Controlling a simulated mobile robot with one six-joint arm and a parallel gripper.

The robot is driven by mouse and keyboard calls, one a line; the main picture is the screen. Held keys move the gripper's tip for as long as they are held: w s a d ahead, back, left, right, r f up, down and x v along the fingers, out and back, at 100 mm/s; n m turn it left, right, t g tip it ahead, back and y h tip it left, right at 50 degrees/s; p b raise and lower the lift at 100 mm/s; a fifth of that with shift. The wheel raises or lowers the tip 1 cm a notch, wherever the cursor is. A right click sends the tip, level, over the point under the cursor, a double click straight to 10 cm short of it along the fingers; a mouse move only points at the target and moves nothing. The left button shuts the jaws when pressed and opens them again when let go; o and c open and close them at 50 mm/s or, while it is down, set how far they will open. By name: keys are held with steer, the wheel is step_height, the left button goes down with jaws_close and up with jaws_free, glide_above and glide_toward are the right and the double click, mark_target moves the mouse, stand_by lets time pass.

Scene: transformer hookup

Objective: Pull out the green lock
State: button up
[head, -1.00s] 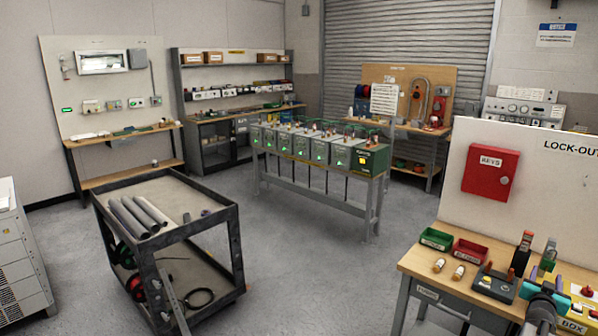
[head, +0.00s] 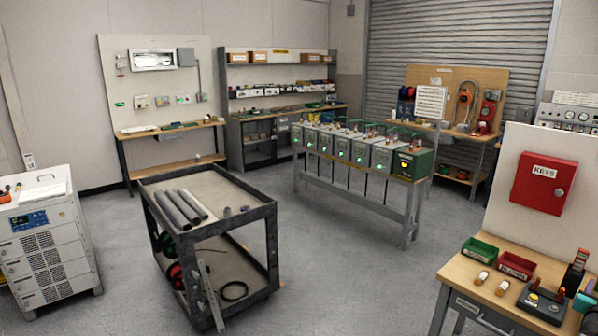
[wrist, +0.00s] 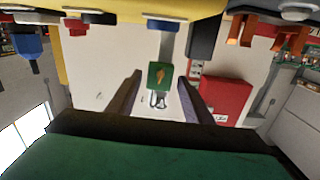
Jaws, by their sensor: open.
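The green lock (wrist: 160,72) shows in the middle of the wrist view. It has a brass-coloured mark on its face and a metal shackle below it in the picture. My gripper (wrist: 160,82) is open, with one dark finger on each side of the lock. A gap shows between the lock and each finger, and I cannot tell how deep the lock sits between them. I cannot make out the lock in the head view.
A yellow body (wrist: 110,28) with several coloured parts spans the top of the wrist view. A red key cabinet (head: 544,183) hangs above the wooden bench (head: 458,285) at right. Green (head: 479,251) and red trays (head: 516,266) stand on it. Open floor lies left of the bench.

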steer(key=shift+c, duration=0.3)
steer(key=c, duration=1.1)
steer(key=shift+o, duration=0.2)
steer(key=shift+r, duration=0.1)
steer(key=shift+r+p, duration=1.15)
steer(key=shift+r, duration=0.2)
steer(key=shift+s+d+p, duration=0.6)
steer(key=shift+s+p, duration=0.25)
steer(key=shift+p, duration=0.7)
steer(key=shift+s+d+p, duration=0.55)
steer(key=shift+s+p, duration=0.25)
steer(key=shift+p, duration=0.75)
steer(key=shift+s+a+f, duration=0.1)
steer(key=shift+v, duration=2.35)
